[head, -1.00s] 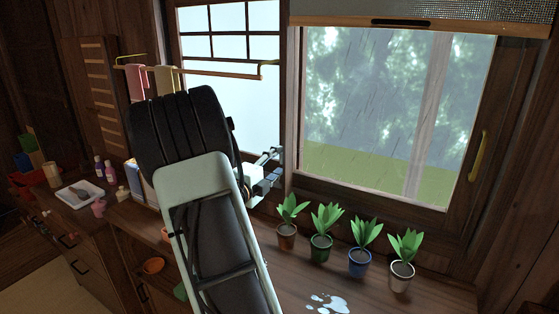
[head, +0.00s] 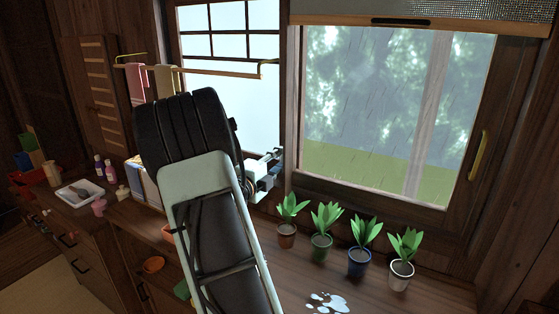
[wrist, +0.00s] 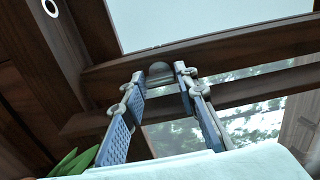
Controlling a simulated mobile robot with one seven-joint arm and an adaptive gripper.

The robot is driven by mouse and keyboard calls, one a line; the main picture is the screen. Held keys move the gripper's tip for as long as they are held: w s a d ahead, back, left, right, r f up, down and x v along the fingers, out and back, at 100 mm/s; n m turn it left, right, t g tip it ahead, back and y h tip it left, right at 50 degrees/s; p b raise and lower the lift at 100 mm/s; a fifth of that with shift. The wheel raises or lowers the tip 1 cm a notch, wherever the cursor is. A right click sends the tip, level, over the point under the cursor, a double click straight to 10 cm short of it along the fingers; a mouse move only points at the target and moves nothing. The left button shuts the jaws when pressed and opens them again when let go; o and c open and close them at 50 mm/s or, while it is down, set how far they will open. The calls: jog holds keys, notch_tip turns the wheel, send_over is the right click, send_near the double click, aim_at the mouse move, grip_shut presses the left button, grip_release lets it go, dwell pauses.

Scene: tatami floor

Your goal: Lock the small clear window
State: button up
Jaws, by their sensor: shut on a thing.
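A clear window (head: 390,110) with trees, grass and rain outside fills the right of the head view. A pale window with a dark grid (head: 230,110) is to its left. In the wrist view, a small rounded grey metal latch (wrist: 160,70) sits on the dark wooden rail. My gripper (wrist: 165,72) has its two blue-padded fingers on either side of the latch, shut on it at the fingertips. In the head view, my gripper (head: 275,160) is at the frame between the windows, and my arm hides part of the pale window. The latch's turn is hard to tell.
Several potted plants (head: 321,245) stand on the wooden counter below the clear window. A white puddle (head: 328,302) lies in front of them. A towel rail (head: 215,73) crosses the pale window. A yellow handle (head: 478,156) is on the right frame.

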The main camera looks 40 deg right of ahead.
jog(key=shift+n, duration=0.7)
jog(key=o, duration=1.2)
jog(key=shift+c, duration=0.2)
jog(key=v, duration=1.2)
jog(key=shift+c, duration=0.5)
